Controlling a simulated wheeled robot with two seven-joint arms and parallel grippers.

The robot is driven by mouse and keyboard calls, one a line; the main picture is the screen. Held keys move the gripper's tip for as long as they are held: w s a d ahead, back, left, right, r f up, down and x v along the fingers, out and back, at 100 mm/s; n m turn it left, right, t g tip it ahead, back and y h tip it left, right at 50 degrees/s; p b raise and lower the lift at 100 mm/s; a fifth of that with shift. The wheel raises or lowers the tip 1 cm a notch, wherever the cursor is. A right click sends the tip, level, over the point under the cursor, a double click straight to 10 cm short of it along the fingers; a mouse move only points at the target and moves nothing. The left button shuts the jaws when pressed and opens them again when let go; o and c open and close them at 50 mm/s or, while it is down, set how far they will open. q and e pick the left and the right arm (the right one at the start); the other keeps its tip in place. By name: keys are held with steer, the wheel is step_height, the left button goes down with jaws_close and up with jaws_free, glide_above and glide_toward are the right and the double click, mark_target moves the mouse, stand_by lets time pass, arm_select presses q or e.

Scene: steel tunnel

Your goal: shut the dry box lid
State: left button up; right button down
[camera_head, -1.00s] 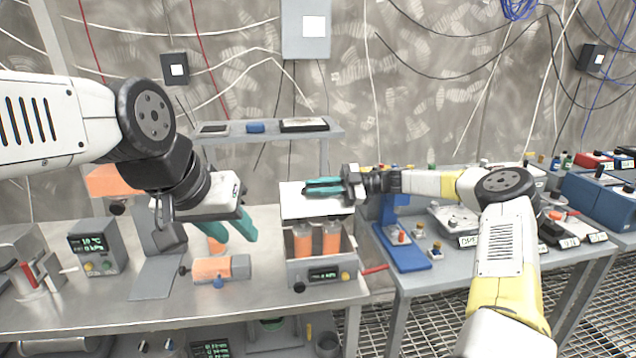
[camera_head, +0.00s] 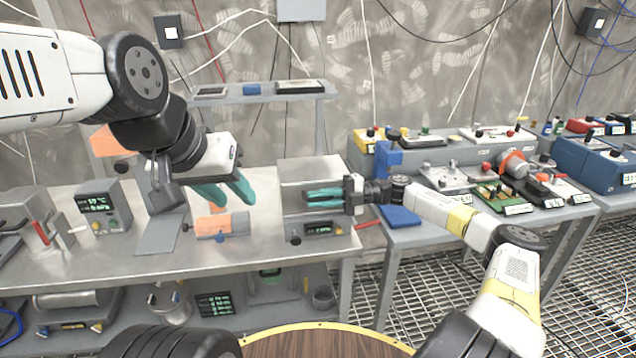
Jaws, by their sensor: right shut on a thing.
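The grey dry box (camera_head: 295,231) stands at the right end of the steel bench, its front panel with a small display facing me. Its pale lid (camera_head: 308,170) extends behind and under my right gripper (camera_head: 312,198). The orange cylinders inside are out of sight, and the lid looks low over the box; I cannot tell if it touches the rim all round. My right gripper comes in from the right and its teal fingers are shut on the lid, at its near part. My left gripper (camera_head: 230,199) is open and empty above the bench, left of the box.
An orange and grey cylinder (camera_head: 212,226) lies on the bench below my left gripper. A display unit (camera_head: 103,215) and a red-handled device (camera_head: 35,227) stand further left. A shelf (camera_head: 265,89) is behind. The right bench (camera_head: 400,232) holds a blue stand and several instruments.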

steer(key=shift+w+f, duration=0.1)
steer(key=shift+f, duration=0.3)
steer(key=shift+f, duration=0.15)
steer(key=c, duration=1.5)
jaws_free()
steer(key=shift+o, duration=0.2)
steer(key=shift+d, duration=0.2)
steer(key=w+d, duration=0.1)
steer(key=d, duration=0.6)
steer(key=shift+w, duration=0.25)
steer(key=shift+d, duration=0.2)
